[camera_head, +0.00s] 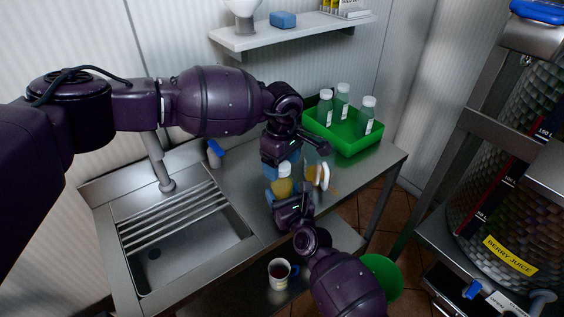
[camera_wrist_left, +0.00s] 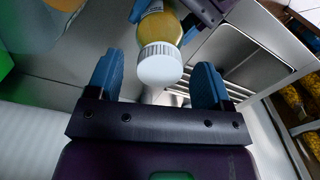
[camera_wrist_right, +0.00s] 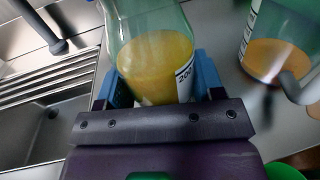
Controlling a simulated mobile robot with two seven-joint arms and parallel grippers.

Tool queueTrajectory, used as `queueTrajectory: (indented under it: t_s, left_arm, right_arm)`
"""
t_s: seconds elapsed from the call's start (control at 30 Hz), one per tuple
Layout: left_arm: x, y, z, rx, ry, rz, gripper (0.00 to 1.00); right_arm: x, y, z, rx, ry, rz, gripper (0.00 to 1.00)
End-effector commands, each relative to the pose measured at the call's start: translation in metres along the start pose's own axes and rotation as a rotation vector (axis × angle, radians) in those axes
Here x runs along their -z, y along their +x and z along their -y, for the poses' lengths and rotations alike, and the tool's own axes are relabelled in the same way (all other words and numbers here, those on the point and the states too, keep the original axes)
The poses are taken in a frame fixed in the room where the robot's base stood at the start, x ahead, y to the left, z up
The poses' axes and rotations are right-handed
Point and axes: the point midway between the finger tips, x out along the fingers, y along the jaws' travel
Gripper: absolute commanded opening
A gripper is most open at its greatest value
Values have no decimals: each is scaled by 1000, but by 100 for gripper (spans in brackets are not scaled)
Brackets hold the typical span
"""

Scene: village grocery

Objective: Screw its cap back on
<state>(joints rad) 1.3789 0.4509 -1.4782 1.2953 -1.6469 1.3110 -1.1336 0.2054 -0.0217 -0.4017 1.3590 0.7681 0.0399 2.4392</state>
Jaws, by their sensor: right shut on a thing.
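A clear bottle (camera_head: 283,187) of yellow juice stands out between my grippers in the head view. It also shows in the left wrist view (camera_wrist_left: 172,28) and right wrist view (camera_wrist_right: 155,55). A white ribbed cap (camera_wrist_left: 160,65) sits on its mouth, also visible in the head view (camera_head: 285,169); how tightly it is on I cannot tell. My right gripper (camera_wrist_right: 157,88) is shut around the bottle's side. My left gripper (camera_wrist_left: 157,82) is open, its blue fingers (camera_head: 284,166) spread on either side of the cap line, with gaps between fingers and cap.
A jug (camera_wrist_right: 262,50) with a little amber liquid stands right of the bottle. A green crate (camera_head: 343,139) with several bottles is behind. A sink (camera_head: 185,245) lies left, with a faucet (camera_head: 160,165). A mug (camera_head: 281,273) stands on the lower shelf.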

Motion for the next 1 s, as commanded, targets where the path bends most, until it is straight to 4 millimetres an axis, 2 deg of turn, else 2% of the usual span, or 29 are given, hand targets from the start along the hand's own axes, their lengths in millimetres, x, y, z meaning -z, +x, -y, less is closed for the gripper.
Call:
queueTrajectory:
  t_s: [0.2, 0.37, 0.8, 1.0]
  left_arm:
    - [0, -1, 0, 0, -1, 0, 74]
    - [0, -15, -1, -2, 0, -2, 74]
    - [0, -95, 0, -2, 1, -2, 74]
    - [0, -115, 0, -1, -1, -1, 74]
  right_arm:
    - [1, 0, 0, 0, 1, -1, 0]
    - [1, 0, 0, 0, 1, -1, 0]
    - [1, 0, 0, 0, 1, -1, 0]
    - [1, 0, 0, 0, 1, -1, 0]
